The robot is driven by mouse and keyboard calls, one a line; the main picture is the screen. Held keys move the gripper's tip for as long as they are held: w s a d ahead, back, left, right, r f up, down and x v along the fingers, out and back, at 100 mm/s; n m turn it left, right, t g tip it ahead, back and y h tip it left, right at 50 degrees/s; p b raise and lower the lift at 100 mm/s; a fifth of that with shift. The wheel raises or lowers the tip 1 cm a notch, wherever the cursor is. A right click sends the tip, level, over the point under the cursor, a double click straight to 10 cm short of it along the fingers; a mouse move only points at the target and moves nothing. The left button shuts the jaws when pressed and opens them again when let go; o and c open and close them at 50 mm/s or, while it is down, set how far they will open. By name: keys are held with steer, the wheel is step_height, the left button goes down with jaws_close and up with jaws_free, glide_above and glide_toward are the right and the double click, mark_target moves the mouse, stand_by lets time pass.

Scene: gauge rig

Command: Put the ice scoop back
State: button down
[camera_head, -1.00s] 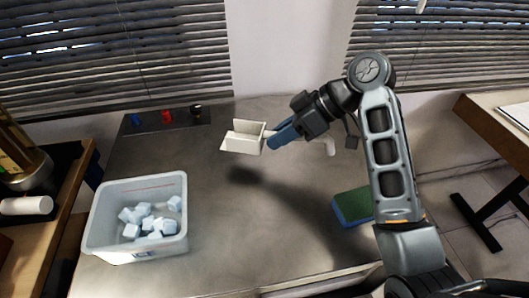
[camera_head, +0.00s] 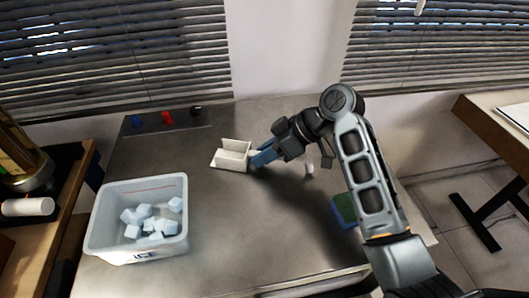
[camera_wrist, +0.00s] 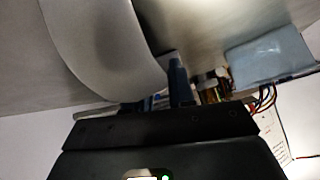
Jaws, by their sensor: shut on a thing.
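The cream ice scoop (camera_head: 233,157) is at the middle of the grey counter in the head view, its open bowl to the left. My gripper (camera_head: 263,155), with blue fingers, is shut on it from the right. A small white piece (camera_head: 310,167) behind the gripper may be the end of its handle. In the wrist view the scoop (camera_wrist: 105,45) is a large pale curve left of my gripper (camera_wrist: 178,80). The scoop is low over the counter; I cannot tell if it touches.
A white ice bin (camera_head: 108,228) with several pale cubes stands front left. A dark strip (camera_head: 180,127) with blue, red and black small items lies at the back left. A green-and-blue sponge (camera_head: 345,208) lies at right, partly behind my arm. Counter between bin and sponge is clear.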

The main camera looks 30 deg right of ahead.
steer(key=c, duration=1)
jaws_free()
steer(key=shift+o, duration=0.2)
steer(key=shift+r, duration=0.1)
steer(key=v, duration=1.2)
steer(key=shift+b, duration=0.4)
